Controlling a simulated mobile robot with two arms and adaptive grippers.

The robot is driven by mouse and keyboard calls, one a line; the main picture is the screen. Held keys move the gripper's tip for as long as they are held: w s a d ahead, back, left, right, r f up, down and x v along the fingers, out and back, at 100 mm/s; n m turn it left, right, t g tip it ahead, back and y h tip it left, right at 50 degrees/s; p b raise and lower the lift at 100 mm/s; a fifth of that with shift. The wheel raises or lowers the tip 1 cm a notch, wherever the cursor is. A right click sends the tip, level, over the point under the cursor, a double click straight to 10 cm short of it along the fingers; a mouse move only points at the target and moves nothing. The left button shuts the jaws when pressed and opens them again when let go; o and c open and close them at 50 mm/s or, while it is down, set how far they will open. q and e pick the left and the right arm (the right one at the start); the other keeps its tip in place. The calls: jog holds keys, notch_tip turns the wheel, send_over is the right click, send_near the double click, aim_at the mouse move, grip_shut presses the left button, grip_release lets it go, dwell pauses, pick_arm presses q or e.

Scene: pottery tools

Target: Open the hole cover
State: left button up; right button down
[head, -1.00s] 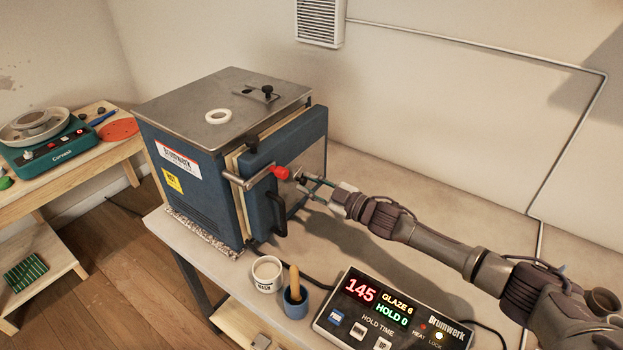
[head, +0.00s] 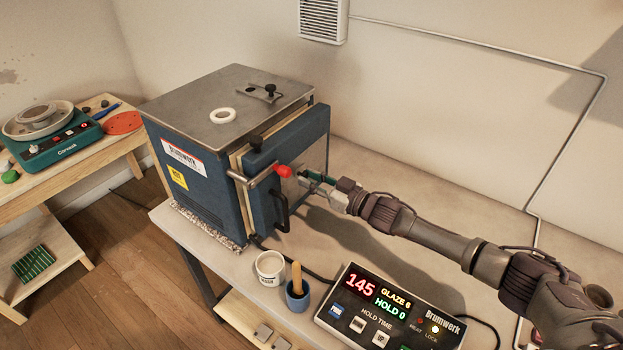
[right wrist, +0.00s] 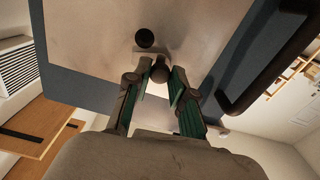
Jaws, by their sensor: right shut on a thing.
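The blue kiln (head: 195,140) has a door (head: 300,150) with a pale metal front panel. My right gripper (head: 308,181) is at this panel in the head view. In the right wrist view its two green-padded fingers (right wrist: 160,88) are shut on a small dark knob (right wrist: 160,70). The knob stands on a small metal hole cover (right wrist: 150,52) against the door panel. A dark round spot (right wrist: 145,38), which looks like the peephole, shows beside the cover. In the head view my gripper and the door's angle hide the cover. My left gripper is out of view.
A red-tipped latch lever (head: 283,171) and black door handle (head: 281,211) are close to my gripper. A white cup (head: 270,268), a blue pot (head: 297,297) and the control box (head: 385,308) stand in front. The table right of the kiln is mostly clear.

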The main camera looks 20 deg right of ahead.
jog(key=c, duration=1)
grip_release()
jog(key=v, duration=1.2)
jog(key=shift+f, duration=0.1)
